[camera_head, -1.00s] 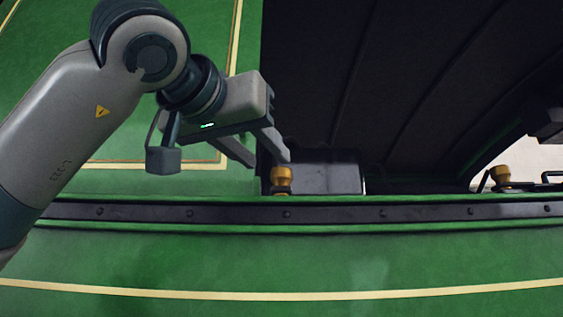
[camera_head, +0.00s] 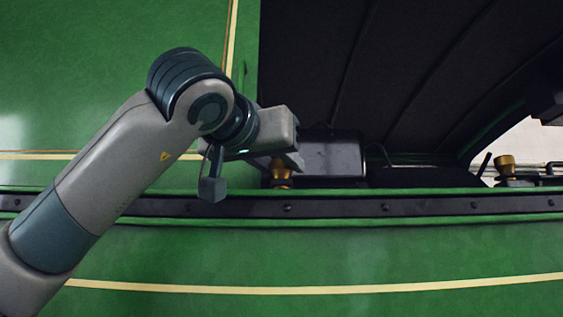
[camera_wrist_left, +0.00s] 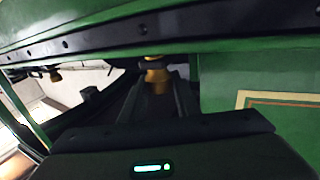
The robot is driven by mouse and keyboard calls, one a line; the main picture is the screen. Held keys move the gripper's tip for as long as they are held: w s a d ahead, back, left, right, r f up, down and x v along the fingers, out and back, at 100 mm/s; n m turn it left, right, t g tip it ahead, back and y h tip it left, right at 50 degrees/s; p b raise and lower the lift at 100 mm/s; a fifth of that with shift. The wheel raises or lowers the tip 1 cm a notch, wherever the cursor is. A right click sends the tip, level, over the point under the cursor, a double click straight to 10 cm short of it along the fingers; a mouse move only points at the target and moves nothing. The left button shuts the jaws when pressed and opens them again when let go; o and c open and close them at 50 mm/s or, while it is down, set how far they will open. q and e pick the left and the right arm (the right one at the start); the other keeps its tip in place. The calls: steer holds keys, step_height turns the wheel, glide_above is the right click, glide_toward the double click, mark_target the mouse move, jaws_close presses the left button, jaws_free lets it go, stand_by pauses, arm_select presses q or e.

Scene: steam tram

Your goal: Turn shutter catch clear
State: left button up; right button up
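A brass knob (camera_head: 281,172), which seems to be the shutter catch, stands at the sill of the dark opening, just above the black riveted rail in the head view. Its upper part is hidden behind my left gripper (camera_head: 287,162). In the left wrist view the brass knob (camera_wrist_left: 157,76) shows between the far ends of the two dark fingers of my left gripper (camera_wrist_left: 158,92). The fingers are apart, one on each side of it. I cannot tell whether either finger touches it. My right gripper is not in view.
A second brass knob (camera_head: 504,166) stands farther right by a bright opening. The black riveted rail (camera_head: 384,208) crosses the green panel below. The dark ribbed surface (camera_head: 400,70) rises behind.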

arm_select(q)
steer(key=c, duration=0.4)
steer(key=shift+m+h, duration=0.4)
steer(key=shift+h, duration=0.1)
steer(key=m+g+h+p, duration=0.1)
steer(key=h, duration=0.1)
steer(key=m+g+h+p, duration=0.1)
steer(key=p, duration=0.1)
steer(key=shift+a+r+m+g+h, duration=0.1)
steer(key=shift+r+m+g+h, duration=0.1)
steer(key=shift+m+g+h, duration=0.2)
steer(key=shift+f+m+g+h+p, duration=0.15)
steer(key=shift+m+g+h+p, duration=1.05)
steer(key=shift+g+h+p, duration=0.15)
steer(key=o, duration=0.8)
steer(key=shift+c, duration=0.2)
steer(key=shift+b, duration=0.3)
